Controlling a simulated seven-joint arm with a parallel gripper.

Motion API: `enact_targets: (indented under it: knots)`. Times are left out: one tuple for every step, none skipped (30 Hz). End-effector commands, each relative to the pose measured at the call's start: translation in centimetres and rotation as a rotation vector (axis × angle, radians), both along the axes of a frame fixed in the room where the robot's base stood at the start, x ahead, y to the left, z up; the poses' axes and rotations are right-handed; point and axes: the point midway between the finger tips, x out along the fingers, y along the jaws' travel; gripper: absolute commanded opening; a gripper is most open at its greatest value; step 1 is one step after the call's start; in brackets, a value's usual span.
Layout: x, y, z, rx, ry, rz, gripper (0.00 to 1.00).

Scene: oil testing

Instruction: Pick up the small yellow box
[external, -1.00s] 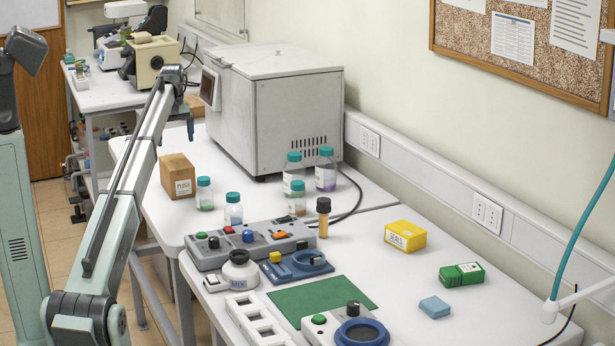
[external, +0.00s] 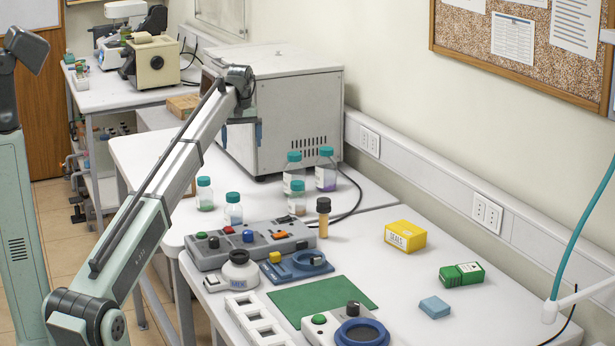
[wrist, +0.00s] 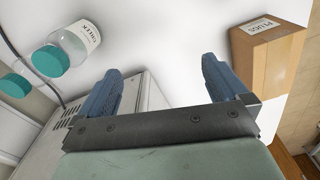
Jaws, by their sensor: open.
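The yellow box (external: 405,236), with a printed label, lies on the white table right of centre in the external view. Nothing touches it. It is not in the wrist view. My gripper (external: 241,134) is open and empty, raised in front of the big grey machine, well to the left of and behind the yellow box.
Several teal-capped jars (external: 233,208) and a brown black-capped bottle (external: 323,217) stand left of the yellow box. A green box (external: 461,273) and a blue block (external: 434,307) lie in front of it. A cardboard box (wrist: 270,45) is near my gripper. The grey machine (external: 295,115) is tall.

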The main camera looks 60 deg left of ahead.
Motion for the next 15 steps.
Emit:
enact_targets:
  knots:
    - [2.3,-2.2,0.0,0.0,0.0,-0.034,1.0]
    - [3.4,-3.3,0.0,0.0,0.0,-0.052,1.0]
    - [4.9,-4.8,0.0,-0.001,0.0,-0.075,1.0]
    - [6.1,-6.1,-0.1,-0.001,0.001,-0.094,1.0]
    - [7.1,-7.3,-0.1,-0.001,0.001,-0.111,1.0]
    - [8.6,-8.9,-0.1,-0.001,0.001,-0.135,1.0]
    - [9.6,-10.2,-0.1,-0.001,0.001,-0.153,1.0]
    - [10.6,-11.5,-0.1,-0.001,0.001,-0.171,1.0]
    - [11.9,-13.2,-0.1,-0.001,0.001,-0.195,1.0]
    - [12.9,-14.6,-0.1,-0.002,0.001,-0.213,1.0]
    - [13.8,-15.9,-0.2,-0.002,0.002,-0.23,1.0]
    - [15.0,-17.7,-0.2,-0.002,0.002,-0.254,1.0]
    - [15.9,-19.1,-0.2,-0.002,0.002,-0.272,1.0]
    - [16.8,-20.5,-0.2,-0.002,0.002,-0.29,1.0]
    - [17.9,-22.4,-0.2,-0.002,0.002,-0.314,1.0]
